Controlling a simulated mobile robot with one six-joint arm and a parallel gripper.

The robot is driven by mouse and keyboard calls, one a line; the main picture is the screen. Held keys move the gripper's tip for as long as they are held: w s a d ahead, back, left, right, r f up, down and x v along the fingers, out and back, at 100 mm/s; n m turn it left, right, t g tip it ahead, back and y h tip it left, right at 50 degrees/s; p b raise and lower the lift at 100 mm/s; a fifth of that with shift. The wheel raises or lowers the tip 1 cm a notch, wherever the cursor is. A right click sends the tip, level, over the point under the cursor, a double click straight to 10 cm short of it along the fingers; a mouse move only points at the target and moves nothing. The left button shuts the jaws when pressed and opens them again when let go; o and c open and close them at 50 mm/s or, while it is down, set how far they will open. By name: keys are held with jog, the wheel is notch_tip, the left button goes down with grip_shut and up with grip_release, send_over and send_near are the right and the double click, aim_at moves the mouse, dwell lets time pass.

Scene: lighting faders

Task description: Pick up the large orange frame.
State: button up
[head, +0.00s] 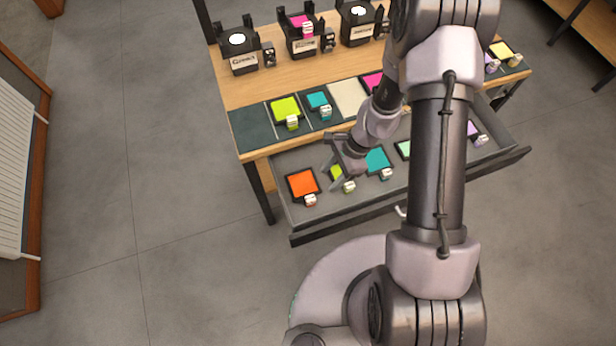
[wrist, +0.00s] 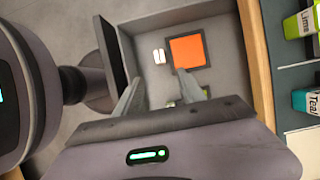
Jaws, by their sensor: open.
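The large orange frame (head: 302,183) is an orange square with a dark border. It lies in the open drawer at its left end, with a small white tag at its lower edge. In the wrist view the orange frame (wrist: 188,51) lies flat on the drawer floor beyond my fingertips, its white tag (wrist: 159,56) to the left. My gripper (head: 340,170) is over the drawer, to the right of the orange frame, and covers part of a lime frame (head: 337,172). In the wrist view my gripper (wrist: 158,85) has its fingers apart, with nothing between them.
The open drawer (head: 340,213) also holds a teal frame (head: 377,160) and other coloured frames to the right. Above it, a dark strip on the table holds lime (head: 286,107) and teal (head: 318,101) frames. Black lamp fixtures (head: 239,53) stand at the back. My arm hides the middle right.

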aim_at(311, 198)
jog(key=b+x, duration=0.3)
jog(key=x, duration=0.5)
jog(key=b+x, duration=0.1)
jog(key=x, duration=0.2)
jog(key=a+b+x, duration=0.1)
jog(key=b+x, duration=0.1)
jog(key=x, duration=0.1)
jog(key=shift+r, duration=0.2)
jog(key=shift+s+r, duration=0.1)
jog(key=shift+c, duration=0.5)
grip_shut()
